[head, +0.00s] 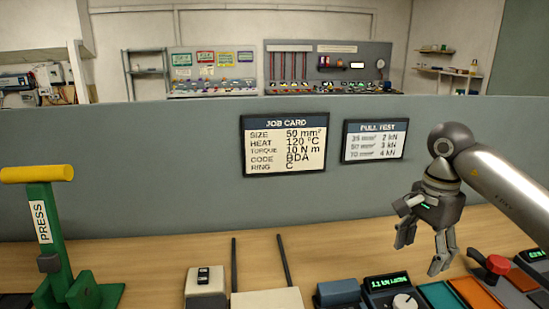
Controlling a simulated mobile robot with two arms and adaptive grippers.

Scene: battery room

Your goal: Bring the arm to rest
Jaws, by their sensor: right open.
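My right arm (505,185) comes in from the right edge. Its gripper (421,258) hangs with the fingers pointing down, open and empty. It is above the right part of the bench, in front of the grey partition. In the picture its fingertips lie just right of a dark device with a green display and a white dial (388,290), and left of a red knob (497,265). I cannot tell how high it is above them. My left gripper is not in view.
A green press (50,240) with a yellow handle stands at the left of the wooden bench (150,262). A white block (205,285) and two dark rods (283,260) are mid-bench. A job card (284,145) and a pull test card (375,141) hang on the partition (120,150).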

